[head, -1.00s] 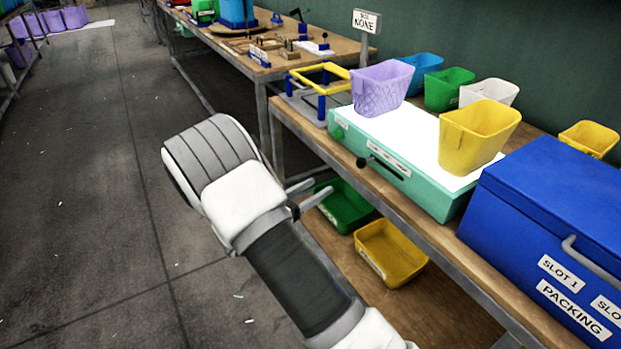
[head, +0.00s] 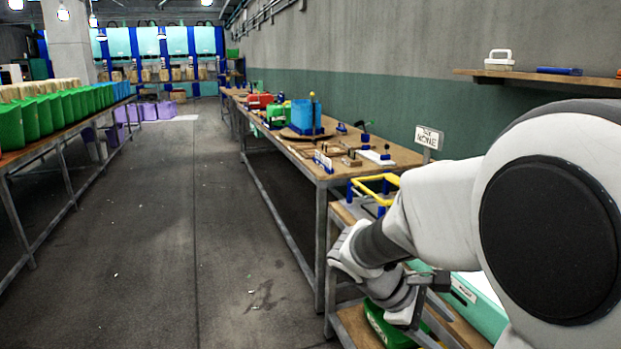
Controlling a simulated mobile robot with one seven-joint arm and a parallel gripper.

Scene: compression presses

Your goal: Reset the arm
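My white and grey arm fills the right side of the head view, with a large round dark joint cap close to the camera. It bends down to my gripper (head: 424,294), which is small and partly hidden by my own wrist, over the near bench. I see nothing held in it, but its finger gap cannot be made out. The teal press box (head: 476,303) on that bench is mostly hidden behind my arm.
A wooden bench (head: 330,172) with tools and a blue bin (head: 306,116) runs along the right wall. A green bin (head: 388,322) is under my wrist. Green tubs (head: 40,118) line a left table. The grey aisle floor (head: 150,240) is clear. A shelf (head: 540,76) hangs at upper right.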

